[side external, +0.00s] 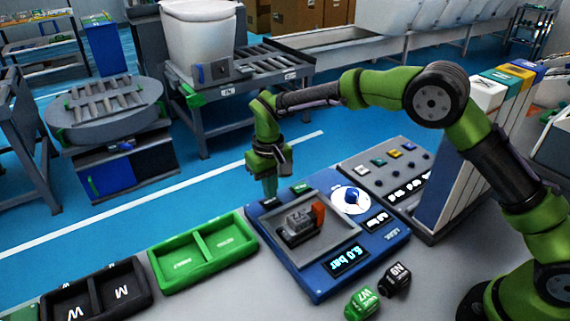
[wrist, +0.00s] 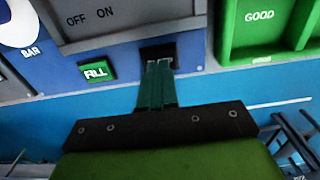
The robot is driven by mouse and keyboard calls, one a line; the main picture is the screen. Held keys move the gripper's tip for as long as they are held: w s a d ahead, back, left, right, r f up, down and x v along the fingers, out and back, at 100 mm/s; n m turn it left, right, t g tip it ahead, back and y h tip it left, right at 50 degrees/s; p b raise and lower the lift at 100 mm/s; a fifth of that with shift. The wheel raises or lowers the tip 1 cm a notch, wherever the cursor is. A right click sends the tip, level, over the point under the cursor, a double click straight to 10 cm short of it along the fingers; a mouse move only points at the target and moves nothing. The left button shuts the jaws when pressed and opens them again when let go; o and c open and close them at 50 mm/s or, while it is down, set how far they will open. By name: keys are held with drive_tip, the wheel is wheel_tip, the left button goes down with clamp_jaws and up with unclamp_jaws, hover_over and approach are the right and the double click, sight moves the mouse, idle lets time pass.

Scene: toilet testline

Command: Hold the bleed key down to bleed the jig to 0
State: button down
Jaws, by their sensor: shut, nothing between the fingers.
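The blue test jig (side external: 314,285) stands on the bench in the side view. Its lit display (side external: 347,260) appears to read "6.0 bar". A grey part with an orange end (side external: 302,222) sits in its recess. My gripper (side external: 270,190) points down at the jig's far left edge, shut and empty. In the wrist view its fingertips (wrist: 159,66) are over a dark key (wrist: 157,52), whose label is hidden. I cannot tell whether they touch or press it. The green FILL key (wrist: 97,71) is beside it, and it also shows in the side view (side external: 301,188).
A green two-part bin (side external: 203,252) is left of the jig, with a black bin (side external: 97,293) beyond it. Green (side external: 361,303) and black (side external: 396,279) blocks lie near the jig's front. A grey panel with coloured keys (side external: 385,168) is behind right.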

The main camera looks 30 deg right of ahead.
sight(274, 203)
drive_tip(key=shift+f, duration=0.3)
idle(0.4)
drive_tip(key=shift+f, duration=0.7)
idle(1.1)
drive_tip(key=shift+r, duration=3.25)
drive_tip(key=shift+s+d+f, duration=0.15)
drive_tip(key=shift+s+f, duration=0.45)
drive_tip(key=shift+f, duration=0.2)
drive_tip(key=s+d+r+m+t, duration=0.1)
drive_tip(key=s+d+r+t, duration=0.1)
drive_tip(key=s+d+r, duration=0.3)
drive_tip(key=s+d+r+m+t+y, duration=0.1)
drive_tip(key=s+d+r, duration=0.4)
drive_tip(key=s, duration=0.7)
drive_tip(key=s+d+r+m+t+y, duration=0.1)
drive_tip(key=s+d+r+t, duration=0.3)
drive_tip(key=s, duration=0.5)
drive_tip(key=shift+d+r+m, duration=0.45)
drive_tip(key=shift+r+m, duration=0.05)
drive_tip(key=shift+r, duration=0.4)
